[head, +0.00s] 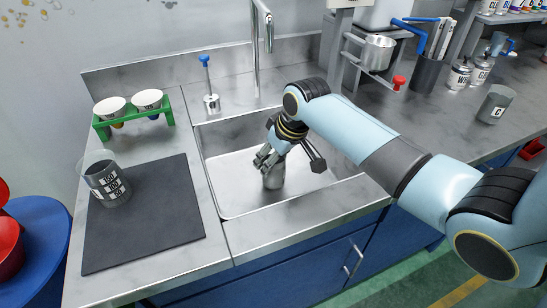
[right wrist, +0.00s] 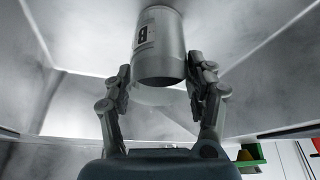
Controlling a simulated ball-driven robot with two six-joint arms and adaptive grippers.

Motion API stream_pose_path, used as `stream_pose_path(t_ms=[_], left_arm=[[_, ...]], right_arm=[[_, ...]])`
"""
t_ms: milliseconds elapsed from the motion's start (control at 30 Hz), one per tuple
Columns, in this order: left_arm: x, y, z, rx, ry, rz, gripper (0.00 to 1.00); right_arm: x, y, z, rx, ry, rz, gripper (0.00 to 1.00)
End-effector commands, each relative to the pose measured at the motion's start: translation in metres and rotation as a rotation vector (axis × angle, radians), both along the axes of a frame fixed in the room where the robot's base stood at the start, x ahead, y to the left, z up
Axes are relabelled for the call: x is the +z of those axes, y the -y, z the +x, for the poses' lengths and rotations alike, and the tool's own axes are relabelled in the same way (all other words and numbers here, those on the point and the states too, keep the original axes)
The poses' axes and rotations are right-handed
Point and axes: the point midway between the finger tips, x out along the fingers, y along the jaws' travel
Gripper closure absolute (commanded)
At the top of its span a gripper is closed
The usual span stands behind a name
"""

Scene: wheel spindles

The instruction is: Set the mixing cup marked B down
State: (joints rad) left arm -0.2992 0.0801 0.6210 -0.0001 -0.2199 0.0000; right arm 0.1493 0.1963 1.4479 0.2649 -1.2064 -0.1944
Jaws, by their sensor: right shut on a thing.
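The grey metal mixing cup marked B (head: 274,179) is in the sink basin (head: 231,193), below my right gripper (head: 268,162). In the right wrist view the cup (right wrist: 160,48) sits between the two fingers of the gripper (right wrist: 161,82), which is shut on it. Its white label with the letter B shows upside down there. In the head view the fingers hide the cup's upper part. I cannot tell whether its base touches the basin floor. My left gripper is not in view.
The tap (head: 256,50) rises behind the basin. Another grey cup (head: 494,104) stands on the right counter.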

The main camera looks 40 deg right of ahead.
Motion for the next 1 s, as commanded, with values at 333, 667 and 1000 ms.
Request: stream_pose_path(t_ms=[333, 667, 1000], left_arm=[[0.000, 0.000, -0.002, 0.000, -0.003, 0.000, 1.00], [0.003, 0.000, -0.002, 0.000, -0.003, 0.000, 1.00], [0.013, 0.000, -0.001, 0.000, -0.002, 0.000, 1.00]], right_arm=[[-0.001, 0.000, 0.000, 0.000, 0.000, 0.000, 0.20], [0.015, 0.001, -0.005, 0.000, 0.002, -0.001, 0.20], [0.084, 0.006, -0.033, 0.002, 0.003, -0.002, 0.20]])
